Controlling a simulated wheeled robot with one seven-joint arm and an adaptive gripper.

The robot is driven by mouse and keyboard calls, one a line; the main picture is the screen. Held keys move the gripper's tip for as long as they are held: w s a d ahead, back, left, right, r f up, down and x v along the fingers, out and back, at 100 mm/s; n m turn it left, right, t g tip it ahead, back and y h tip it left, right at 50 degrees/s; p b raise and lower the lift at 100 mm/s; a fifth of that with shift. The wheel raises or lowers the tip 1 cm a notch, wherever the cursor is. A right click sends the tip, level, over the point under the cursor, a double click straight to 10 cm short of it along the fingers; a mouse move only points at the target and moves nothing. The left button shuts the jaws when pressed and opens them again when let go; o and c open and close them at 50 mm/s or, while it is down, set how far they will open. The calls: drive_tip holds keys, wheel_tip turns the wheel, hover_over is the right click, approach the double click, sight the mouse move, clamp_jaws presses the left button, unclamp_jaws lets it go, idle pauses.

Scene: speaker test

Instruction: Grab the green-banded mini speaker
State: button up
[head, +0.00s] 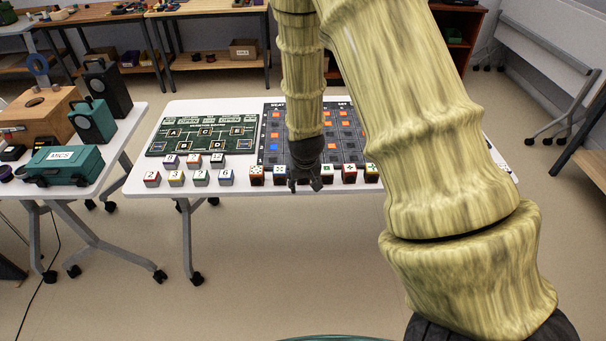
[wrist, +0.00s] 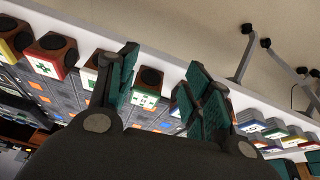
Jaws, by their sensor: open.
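My gripper (wrist: 155,88) is open, with one green-padded finger on each side of that speaker. I cannot tell whether either finger touches it. In the head view my gripper (head: 308,184) hangs down at the front edge of the table, over the row of speakers, and hides part of that row.
Close neighbours include a red-banded speaker (wrist: 50,55) and a yellow-banded one (head: 371,173). Numbered cubes (head: 201,178) stand to the left in the head view. A dark grid board (head: 345,115) and a green board (head: 205,134) lie behind on the white table (head: 150,178).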

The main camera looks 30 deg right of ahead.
drive_tip(key=w+d+r+m, duration=0.1)
drive_tip(key=w+d+r, duration=0.15)
drive_tip(key=r, duration=0.35)
drive_tip(key=shift+t, duration=0.3)
drive_tip(key=shift+w+p+x, duration=0.15)
drive_tip(key=shift+p+x, duration=0.5)
drive_tip(key=shift+x, duration=2.15)
drive_tip(key=shift+w+p+x, duration=0.2)
drive_tip(key=shift+p+x, duration=0.45)
drive_tip(key=shift+x, duration=2.15)
drive_tip(key=shift+r, duration=0.15)
drive_tip(key=c, duration=0.8)
